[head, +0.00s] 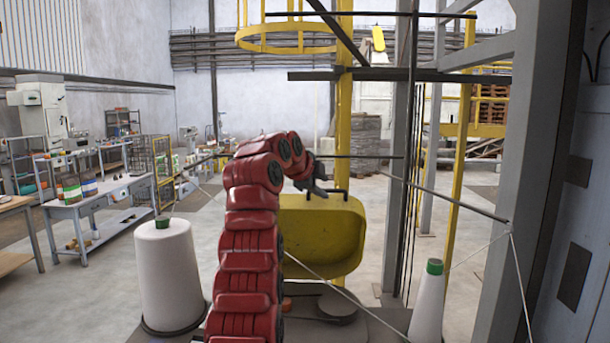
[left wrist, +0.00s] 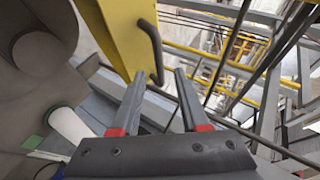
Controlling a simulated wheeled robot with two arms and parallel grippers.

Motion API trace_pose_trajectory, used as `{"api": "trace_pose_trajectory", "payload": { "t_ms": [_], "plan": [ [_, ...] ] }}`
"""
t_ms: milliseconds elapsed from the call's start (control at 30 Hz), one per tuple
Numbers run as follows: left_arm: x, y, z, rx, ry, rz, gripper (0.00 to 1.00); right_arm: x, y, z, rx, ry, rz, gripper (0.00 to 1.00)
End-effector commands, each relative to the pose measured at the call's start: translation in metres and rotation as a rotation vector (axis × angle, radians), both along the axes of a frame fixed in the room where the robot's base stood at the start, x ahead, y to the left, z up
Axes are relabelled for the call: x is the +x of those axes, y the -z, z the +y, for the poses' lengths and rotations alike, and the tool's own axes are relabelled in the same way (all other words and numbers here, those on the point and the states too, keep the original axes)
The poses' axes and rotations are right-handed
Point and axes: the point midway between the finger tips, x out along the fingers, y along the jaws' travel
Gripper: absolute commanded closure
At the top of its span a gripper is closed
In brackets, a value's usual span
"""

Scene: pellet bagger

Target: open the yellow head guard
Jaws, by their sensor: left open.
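The yellow head guard (head: 318,240) stands in the middle of the head view, a rounded yellow shell with a dark bar handle (head: 340,193) at its top edge. In the left wrist view the guard (left wrist: 118,30) shows as a yellow panel, with the bent handle (left wrist: 152,45) on its right side. My left gripper (head: 316,186) reaches over the guard's top, beside the handle. In the left wrist view its two fingers (left wrist: 159,75) are apart, with the handle's lower end close to the gap between the tips. I cannot tell whether they touch. My right gripper is not in view.
A large white thread cone (head: 170,270) stands left of my arm and a smaller one (head: 428,305) at the right. Thin threads run across the front. Grey posts (head: 397,150) and a yellow post (head: 346,120) rise behind the guard. A workbench (head: 95,205) stands far left.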

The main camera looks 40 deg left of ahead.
Motion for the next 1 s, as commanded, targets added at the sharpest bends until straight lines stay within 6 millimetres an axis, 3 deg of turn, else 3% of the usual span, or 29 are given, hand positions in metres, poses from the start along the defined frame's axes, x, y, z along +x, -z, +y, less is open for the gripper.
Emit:
{"api": "trace_pose_trajectory", "payload": {
  "t_ms": [100, 433, 1000],
  "plan": [
    [-0.027, -0.016, -0.002, 0.005, -0.004, -0.007, 0.55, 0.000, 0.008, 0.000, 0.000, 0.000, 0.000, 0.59],
    [-0.104, -0.065, -0.011, 0.006, -0.006, -0.001, 0.55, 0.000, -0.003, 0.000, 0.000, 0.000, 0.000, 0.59],
    [-0.122, -0.075, -0.016, -0.001, -0.001, 0.000, 0.55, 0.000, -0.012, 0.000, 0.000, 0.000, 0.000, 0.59]
  ]
}}
